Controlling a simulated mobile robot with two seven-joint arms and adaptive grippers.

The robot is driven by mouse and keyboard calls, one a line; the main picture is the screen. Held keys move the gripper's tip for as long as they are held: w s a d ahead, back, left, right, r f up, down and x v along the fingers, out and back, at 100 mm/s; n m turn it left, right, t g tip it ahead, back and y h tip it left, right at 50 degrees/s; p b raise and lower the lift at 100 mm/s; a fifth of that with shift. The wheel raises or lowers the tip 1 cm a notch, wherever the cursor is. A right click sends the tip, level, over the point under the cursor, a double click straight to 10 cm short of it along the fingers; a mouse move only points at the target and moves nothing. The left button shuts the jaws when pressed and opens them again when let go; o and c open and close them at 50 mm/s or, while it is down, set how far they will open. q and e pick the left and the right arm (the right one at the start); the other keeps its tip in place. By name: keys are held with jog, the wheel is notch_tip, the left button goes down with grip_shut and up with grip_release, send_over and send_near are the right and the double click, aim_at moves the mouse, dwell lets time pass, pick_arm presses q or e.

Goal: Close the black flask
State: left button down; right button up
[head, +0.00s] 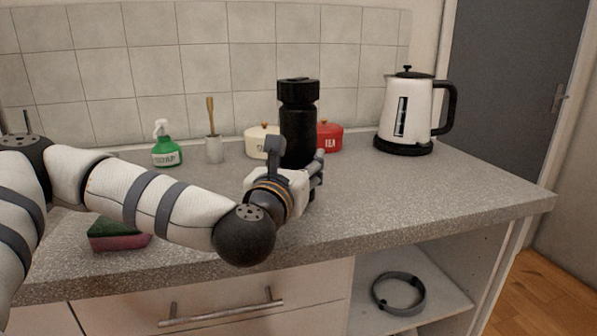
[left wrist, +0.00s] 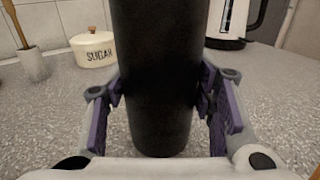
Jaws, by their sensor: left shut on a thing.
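The black flask (head: 298,135) stands upright on the grey worktop, in the middle of the head view. Its wider black top (head: 298,92) sits at the upper end; I cannot tell whether it is fully closed. My left gripper (head: 302,172) is shut around the lower body of the flask. In the left wrist view the flask (left wrist: 153,60) is between the two purple-padded fingers of the gripper (left wrist: 160,95), and its base is close to or on the worktop. The top of the flask is out of the left wrist view. My right gripper is not in view.
A cream sugar pot (head: 259,142) and a red pot (head: 329,136) stand behind the flask. A white kettle (head: 405,110) is at the right. A green spray bottle (head: 166,150), a brush holder (head: 214,149) and a sponge (head: 118,236) are left. The worktop (head: 430,190) is clear at right.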

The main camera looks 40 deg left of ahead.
pick_arm(q)
jog(key=shift+f, duration=0.55)
jog(key=shift+f, duration=0.1)
jog(key=shift+f, duration=0.2)
jog(key=c, duration=0.7)
grip_release()
jog(key=shift+r, duration=0.1)
